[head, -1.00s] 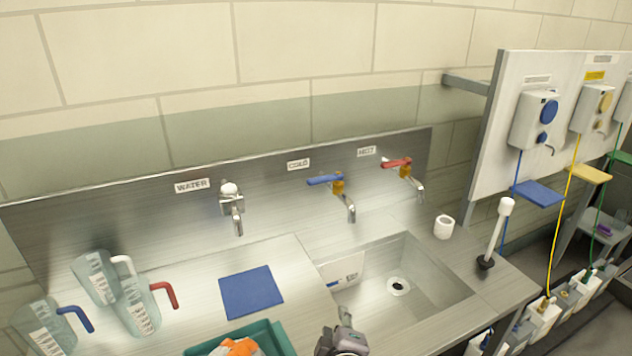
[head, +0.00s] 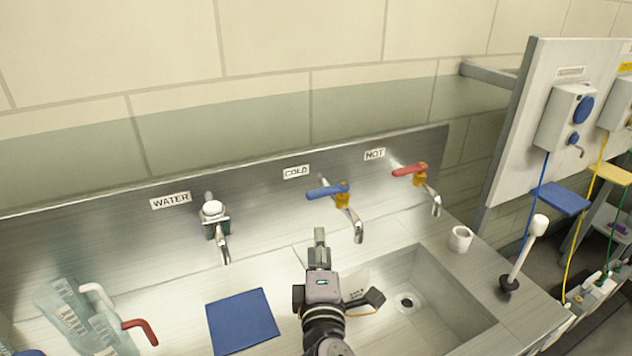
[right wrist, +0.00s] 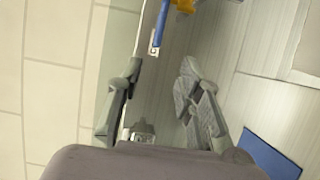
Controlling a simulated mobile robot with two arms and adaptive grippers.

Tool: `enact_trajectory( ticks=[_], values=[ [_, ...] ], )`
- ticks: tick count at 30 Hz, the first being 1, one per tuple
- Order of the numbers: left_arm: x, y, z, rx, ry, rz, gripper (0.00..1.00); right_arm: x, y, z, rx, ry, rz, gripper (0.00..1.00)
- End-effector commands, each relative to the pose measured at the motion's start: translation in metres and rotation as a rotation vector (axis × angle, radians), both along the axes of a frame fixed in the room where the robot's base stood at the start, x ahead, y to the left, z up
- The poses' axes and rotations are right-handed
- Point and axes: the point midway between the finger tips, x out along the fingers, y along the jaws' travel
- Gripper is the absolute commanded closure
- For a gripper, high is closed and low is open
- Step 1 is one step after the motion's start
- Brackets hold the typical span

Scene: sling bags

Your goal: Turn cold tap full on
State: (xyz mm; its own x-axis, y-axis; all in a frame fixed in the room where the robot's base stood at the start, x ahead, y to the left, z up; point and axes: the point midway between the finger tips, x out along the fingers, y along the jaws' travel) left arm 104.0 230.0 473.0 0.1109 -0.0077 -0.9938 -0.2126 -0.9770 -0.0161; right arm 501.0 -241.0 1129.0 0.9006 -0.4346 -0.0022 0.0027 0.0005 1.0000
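The cold tap has a blue lever (head: 327,192) on a yellow-orange body (head: 342,200), with a curved metal spout (head: 356,226) over the sink. The lever points left, below the COLD label (head: 296,172). In the right wrist view the blue lever (right wrist: 161,28) shows at the top, beyond the fingertips. My right gripper (head: 346,268) is open and empty, in front of and below the cold tap, apart from it. Its spread fingers show in the right wrist view (right wrist: 160,72), with nothing between them. My left gripper is not in view.
The hot tap (head: 412,170) is right of the cold tap, the water tap (head: 214,222) left. A sink (head: 440,300) lies below. A blue mat (head: 242,320), jugs (head: 75,315), a white cup (head: 460,238) and a plunger-like tool (head: 524,255) stand around it.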

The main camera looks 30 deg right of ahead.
Motion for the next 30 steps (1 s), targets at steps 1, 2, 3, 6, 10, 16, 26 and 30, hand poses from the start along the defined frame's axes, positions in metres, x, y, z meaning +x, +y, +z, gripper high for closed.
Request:
enact_trajectory(
  ticks=[1, 2, 3, 6, 10, 16, 26, 30],
  values=[
    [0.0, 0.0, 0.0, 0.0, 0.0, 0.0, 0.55, 0.0, 0.0, 0.0, 0.0, 0.001, 0.0, 0.67],
    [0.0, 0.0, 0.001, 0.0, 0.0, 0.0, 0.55, 0.001, 0.0, 0.0, 0.0, 0.001, 0.0, 0.67],
    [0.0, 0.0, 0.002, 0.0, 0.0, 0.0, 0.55, 0.003, -0.001, 0.0, 0.0, 0.0, 0.0, 0.67],
    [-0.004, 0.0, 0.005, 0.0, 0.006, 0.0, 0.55, 0.012, -0.006, 0.002, -0.003, -0.001, 0.0, 0.67],
    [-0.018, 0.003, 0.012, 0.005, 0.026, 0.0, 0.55, 0.033, -0.016, 0.003, -0.002, 0.0, -0.003, 0.67],
    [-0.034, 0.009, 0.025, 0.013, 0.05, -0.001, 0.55, 0.073, -0.036, 0.004, -0.003, 0.0, -0.004, 0.67],
    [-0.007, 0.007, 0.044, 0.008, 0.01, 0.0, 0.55, 0.132, -0.065, 0.002, 0.0, 0.001, -0.003, 0.67],
    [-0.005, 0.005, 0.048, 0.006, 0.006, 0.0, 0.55, 0.147, -0.072, 0.0, 0.001, 0.002, -0.002, 0.67]
  ],
)
